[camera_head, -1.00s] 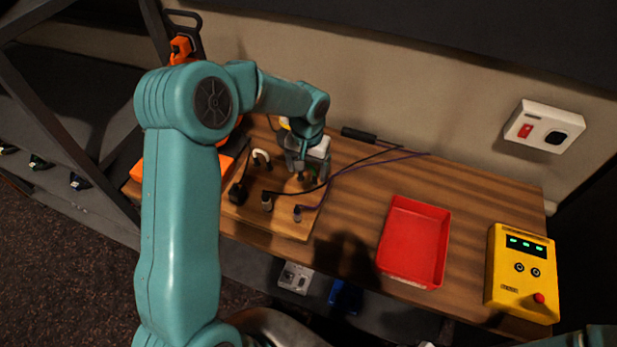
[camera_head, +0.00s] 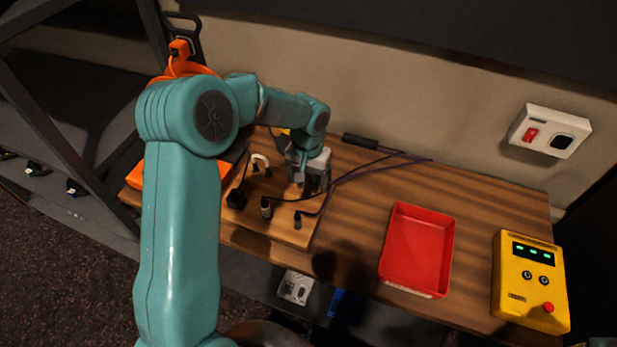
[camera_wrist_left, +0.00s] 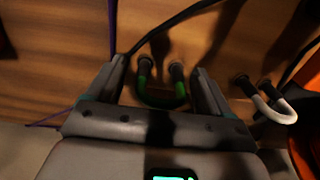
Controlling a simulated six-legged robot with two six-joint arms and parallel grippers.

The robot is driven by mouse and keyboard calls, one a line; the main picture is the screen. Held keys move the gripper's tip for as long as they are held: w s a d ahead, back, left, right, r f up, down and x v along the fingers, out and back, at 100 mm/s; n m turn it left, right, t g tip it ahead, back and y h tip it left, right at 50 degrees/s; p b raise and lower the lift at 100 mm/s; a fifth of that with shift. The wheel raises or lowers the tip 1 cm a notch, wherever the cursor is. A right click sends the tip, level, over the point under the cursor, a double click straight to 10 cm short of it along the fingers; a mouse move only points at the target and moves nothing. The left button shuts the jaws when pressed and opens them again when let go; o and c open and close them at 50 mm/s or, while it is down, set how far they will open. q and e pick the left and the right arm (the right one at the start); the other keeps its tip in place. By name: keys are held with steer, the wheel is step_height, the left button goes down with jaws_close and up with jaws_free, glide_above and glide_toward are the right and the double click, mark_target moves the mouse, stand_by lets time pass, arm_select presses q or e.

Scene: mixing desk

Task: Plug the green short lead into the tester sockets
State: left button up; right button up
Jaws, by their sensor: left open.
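The green short lead (camera_wrist_left: 162,97) is a U-shaped lead with two dark plugs. In the left wrist view its plugs stand in the wooden board and its green bend faces my wrist. My left gripper (camera_wrist_left: 164,82) is open, with one finger on each side of the lead. In the head view my left gripper (camera_head: 310,184) is low over the board (camera_head: 282,228) and hides the lead. The yellow tester (camera_head: 530,281) stands at the right of the desk, with two round sockets (camera_head: 536,277) on its face. My right gripper is out of view.
A white U-shaped lead (camera_wrist_left: 268,104) sits beside the green one. Black plugs (camera_head: 236,199) and dark and purple cables (camera_head: 380,166) lie on and behind the board. A red tray (camera_head: 450,232) lies between board and tester.

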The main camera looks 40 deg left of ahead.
arm_select(q)
steer(key=shift+a, duration=0.1)
stand_by(0.6)
steer(key=c, duration=1.4)
steer(key=shift+r+p, duration=1.7)
steer(key=shift+r, duration=1.35)
